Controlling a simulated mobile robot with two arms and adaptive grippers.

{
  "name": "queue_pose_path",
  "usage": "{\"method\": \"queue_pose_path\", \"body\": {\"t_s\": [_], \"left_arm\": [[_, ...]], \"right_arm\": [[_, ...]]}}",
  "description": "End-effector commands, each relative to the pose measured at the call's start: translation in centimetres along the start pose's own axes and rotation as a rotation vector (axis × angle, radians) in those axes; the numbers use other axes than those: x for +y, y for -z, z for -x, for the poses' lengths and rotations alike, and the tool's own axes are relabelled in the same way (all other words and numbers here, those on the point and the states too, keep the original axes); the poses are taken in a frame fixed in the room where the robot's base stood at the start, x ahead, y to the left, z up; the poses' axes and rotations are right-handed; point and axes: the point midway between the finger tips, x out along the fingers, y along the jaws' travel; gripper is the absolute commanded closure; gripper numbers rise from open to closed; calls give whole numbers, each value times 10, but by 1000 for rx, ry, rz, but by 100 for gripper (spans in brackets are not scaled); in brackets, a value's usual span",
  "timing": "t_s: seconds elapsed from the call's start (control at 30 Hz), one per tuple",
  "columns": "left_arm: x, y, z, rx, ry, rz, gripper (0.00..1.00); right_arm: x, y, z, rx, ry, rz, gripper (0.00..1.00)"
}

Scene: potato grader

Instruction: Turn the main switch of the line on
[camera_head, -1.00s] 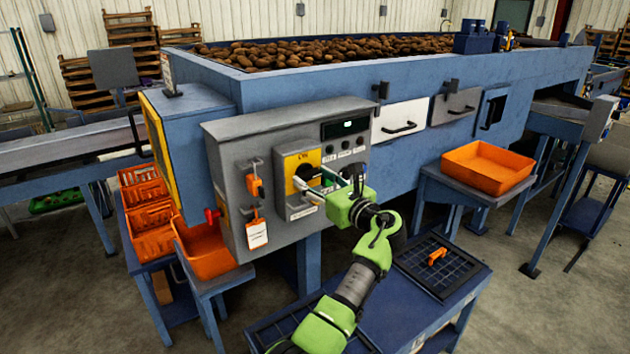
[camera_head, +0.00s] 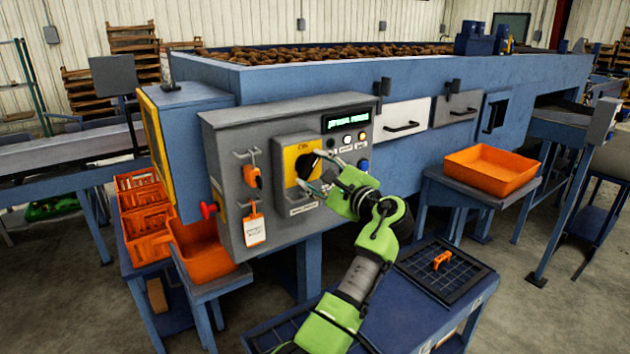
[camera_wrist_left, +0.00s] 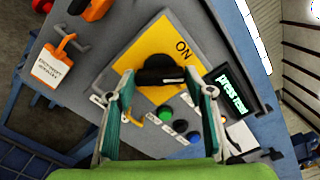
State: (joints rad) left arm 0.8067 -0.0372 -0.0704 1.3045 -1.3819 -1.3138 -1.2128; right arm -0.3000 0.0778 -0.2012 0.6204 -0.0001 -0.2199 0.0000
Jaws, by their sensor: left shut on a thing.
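The main switch is a black rotary knob (camera_head: 304,166) on a yellow plate marked ON, on the front of the grey control box (camera_head: 228,150). The knob also shows in the left wrist view (camera_wrist_left: 160,76), its bar lying across between the two fingertips. My left gripper (camera_head: 317,172) is shut on this knob, one finger at each end of the bar in the left wrist view (camera_wrist_left: 162,84). The display (camera_head: 346,120) is lit with green text, reading "press reset" in the wrist view (camera_wrist_left: 231,92). My right gripper is not in view.
An orange padlock (camera_head: 252,177) and a white tag (camera_head: 254,230) hang left of the switch. Several buttons (camera_head: 347,139) sit under the display. A red knob (camera_head: 208,210) sticks out at the box's left side. A low table with a black grid (camera_head: 440,270) stands below.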

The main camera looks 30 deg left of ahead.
Motion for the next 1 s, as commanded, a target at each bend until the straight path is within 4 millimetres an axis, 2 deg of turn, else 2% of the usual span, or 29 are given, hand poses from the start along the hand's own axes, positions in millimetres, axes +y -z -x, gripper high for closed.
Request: {"method": "queue_pose_path", "body": {"t_s": [0.03, 0.5, 1.0], "left_arm": [[3, 2, -1, -2, 3, 50, 73], [2, 1, -1, 0, 5, 460, 73], [-2, -2, -1, 0, 8, 660, 73]], "right_arm": [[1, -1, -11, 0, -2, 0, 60], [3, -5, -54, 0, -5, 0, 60], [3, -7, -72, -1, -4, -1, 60]]}}
